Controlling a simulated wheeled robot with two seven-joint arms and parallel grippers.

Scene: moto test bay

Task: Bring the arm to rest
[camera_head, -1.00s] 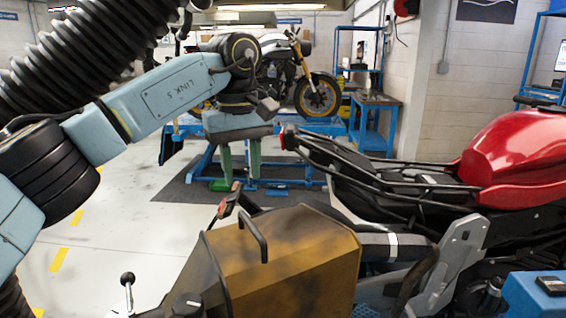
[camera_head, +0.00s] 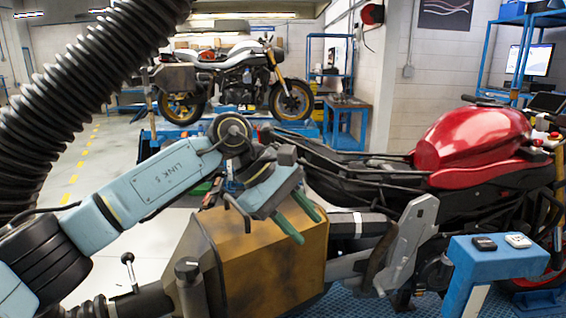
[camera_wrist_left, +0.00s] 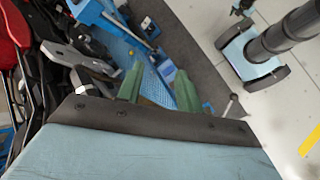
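My left arm comes in from the left in the head view, with pale blue links. My left gripper (camera_head: 308,228) has two green fingers that stand apart with nothing between them. It is tilted down and to the right, in front of the upper part of a brown case (camera_head: 262,275) in that view. I cannot tell how far it is from the case. In the left wrist view the two green fingers (camera_wrist_left: 158,88) are also spread and empty. My right gripper is in neither view.
A motorcycle with a red tank (camera_head: 475,140) stands at right behind the case. A blue stand (camera_head: 490,265) with small items on top is at lower right. Another motorcycle (camera_head: 255,78) is on a blue lift behind. Pale floor (camera_head: 140,235) is open at left.

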